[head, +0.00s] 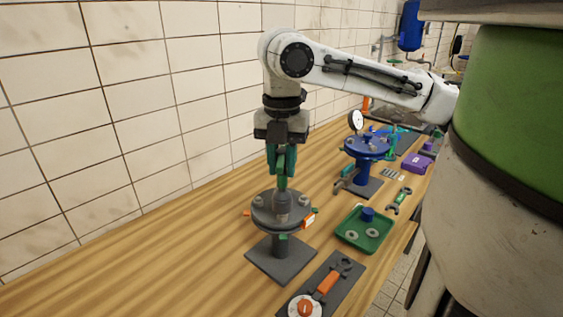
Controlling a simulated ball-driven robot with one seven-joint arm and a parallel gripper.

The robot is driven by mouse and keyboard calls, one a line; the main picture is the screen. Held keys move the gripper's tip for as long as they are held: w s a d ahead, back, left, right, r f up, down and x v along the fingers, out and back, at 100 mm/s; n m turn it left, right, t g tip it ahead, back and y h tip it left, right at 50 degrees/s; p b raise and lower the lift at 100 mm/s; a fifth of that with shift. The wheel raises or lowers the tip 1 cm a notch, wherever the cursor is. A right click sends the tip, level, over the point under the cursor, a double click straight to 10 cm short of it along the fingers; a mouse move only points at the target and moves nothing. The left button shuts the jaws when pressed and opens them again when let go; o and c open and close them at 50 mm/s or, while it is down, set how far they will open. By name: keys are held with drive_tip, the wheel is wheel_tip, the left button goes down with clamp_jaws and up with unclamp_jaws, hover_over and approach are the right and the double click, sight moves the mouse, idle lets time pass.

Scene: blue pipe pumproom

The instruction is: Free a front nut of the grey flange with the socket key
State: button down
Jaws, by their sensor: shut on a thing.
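The grey flange (264,217) is a round plate on a short post with a square base plate (268,262), standing on the wooden bench. The nut there is hidden. Other small light nuts show on the flange's left (258,201) and right sides. Orange and green tabs stick out from its rim.
A green tray (364,241) with a blue piece and rings lies to the right. A dark mat (342,284) with an orange-handled tool is in front. A blue flange stand (363,170) with a gauge stands behind. The tiled wall is at left; the bench's left front is clear.

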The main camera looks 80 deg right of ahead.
sight(282, 189)
drive_tip(key=shift+f+b, duration=0.6)
drive_tip(key=shift+f, duration=0.25)
drive_tip(key=shift+f+b, duration=0.4)
drive_tip(key=shift+f, duration=0.3)
drive_tip(key=n+p, duration=0.1)
drive_tip(key=n, duration=0.1)
drive_tip(key=shift+r+n, duration=0.1)
drive_tip(key=shift+n, duration=0.3)
drive_tip(key=n+p, duration=0.1)
drive_tip(key=n, duration=0.2)
drive_tip(key=shift+n, duration=0.3)
drive_tip(key=n, duration=0.3)
